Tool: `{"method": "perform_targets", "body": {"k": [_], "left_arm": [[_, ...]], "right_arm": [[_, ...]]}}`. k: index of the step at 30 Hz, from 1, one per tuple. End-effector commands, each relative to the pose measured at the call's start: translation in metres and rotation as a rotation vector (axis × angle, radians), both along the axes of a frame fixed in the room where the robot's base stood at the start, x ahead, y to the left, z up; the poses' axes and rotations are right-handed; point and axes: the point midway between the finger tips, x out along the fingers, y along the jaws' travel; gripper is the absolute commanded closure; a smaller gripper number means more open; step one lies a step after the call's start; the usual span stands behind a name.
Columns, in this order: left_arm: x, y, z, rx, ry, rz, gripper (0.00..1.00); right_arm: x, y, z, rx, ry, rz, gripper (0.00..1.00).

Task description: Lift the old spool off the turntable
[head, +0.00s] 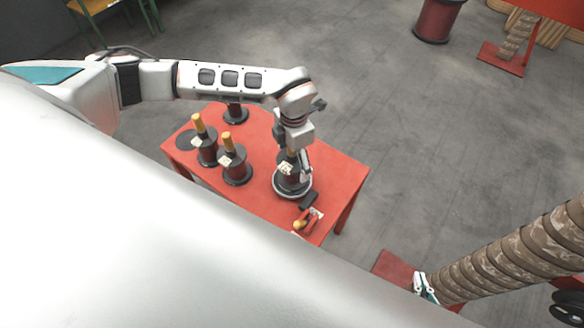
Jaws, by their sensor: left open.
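My left gripper (298,163) reaches down from above at the spool on the turntable. It is open, with one finger showing along the spool's right side; I cannot tell whether it touches. The old spool (291,181) is dark, with a pale label, and stands upright on the turntable. The turntable (304,193) shows as a pale round rim near the right side of the red table. The spool's top is partly hidden by the gripper.
Two dark spools with yellow tops, left (207,152) and middle (236,171), stand on the red table (262,203). Another dark spool (235,114) is at the back. A brown coil (510,250) is at right.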

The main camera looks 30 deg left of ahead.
Motion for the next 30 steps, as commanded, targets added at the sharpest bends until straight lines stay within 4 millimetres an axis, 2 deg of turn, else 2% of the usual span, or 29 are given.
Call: {"method": "perform_targets", "body": {"k": [8,13,23,30], "left_arm": [[0.000,0.000,-0.003,-0.001,-0.001,0.001,0.19],[0.000,0.000,-0.003,0.000,0.000,0.001,0.63],[0.000,0.000,-0.002,-0.001,-0.001,0.001,0.63],[0.001,0.000,0.016,0.000,-0.002,0.001,0.63]], "right_arm": [[0.004,0.001,0.004,0.002,-0.010,-0.001,1.00],[0.004,0.001,0.005,0.003,-0.012,0.000,1.00],[0.004,0.000,0.005,0.002,-0.011,0.000,1.00],[0.003,0.000,0.004,0.001,-0.007,-0.001,1.00]]}}
